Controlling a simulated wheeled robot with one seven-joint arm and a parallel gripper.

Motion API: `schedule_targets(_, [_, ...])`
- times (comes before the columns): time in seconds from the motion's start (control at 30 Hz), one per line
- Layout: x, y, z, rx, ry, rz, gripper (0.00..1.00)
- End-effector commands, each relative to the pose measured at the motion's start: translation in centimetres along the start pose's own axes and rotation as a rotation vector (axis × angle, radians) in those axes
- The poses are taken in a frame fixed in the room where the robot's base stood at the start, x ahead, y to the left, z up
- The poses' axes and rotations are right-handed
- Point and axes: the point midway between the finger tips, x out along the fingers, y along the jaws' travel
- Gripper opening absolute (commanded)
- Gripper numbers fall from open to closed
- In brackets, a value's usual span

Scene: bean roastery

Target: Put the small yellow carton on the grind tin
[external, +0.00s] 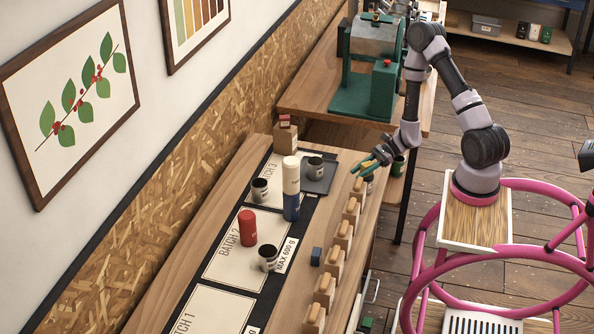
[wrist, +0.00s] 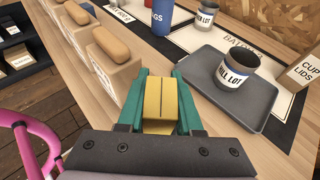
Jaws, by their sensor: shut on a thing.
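My gripper (wrist: 160,84) is shut on the small yellow carton (wrist: 160,104), which sits between the green fingers in the wrist view. In the external view my gripper (external: 368,171) is above the right edge of the bench, beside the grey tray. A dark tin with a white label partly reading "ILL LOT" (wrist: 237,75) stands upright on the grey tray (wrist: 200,65), ahead and right of the carton; it also shows in the external view (external: 316,168). No label reading "grind" is legible, so I cannot tell which tin is the grind tin.
A cup lids box (external: 285,135) stands behind the tray.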

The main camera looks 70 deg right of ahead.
Motion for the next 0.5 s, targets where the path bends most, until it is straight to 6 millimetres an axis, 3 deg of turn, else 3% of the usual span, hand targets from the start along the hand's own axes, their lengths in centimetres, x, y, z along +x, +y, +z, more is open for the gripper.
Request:
schedule_targets(0.07, [0.12, 0.02, -0.24, 0.001, 0.000, 0.001, 0.00])
schedule_targets(0.1, [0.09, 0.00, -0.18, 0.000, 0.000, 0.000, 0.49])
schedule_targets(0.13, [0.08, 0.00, -0.17, 0.000, 0.000, 0.000, 0.61])
schedule_targets(0.5, [-0.01, 0.00, 0.01, 0.000, 0.000, 0.000, 0.64])
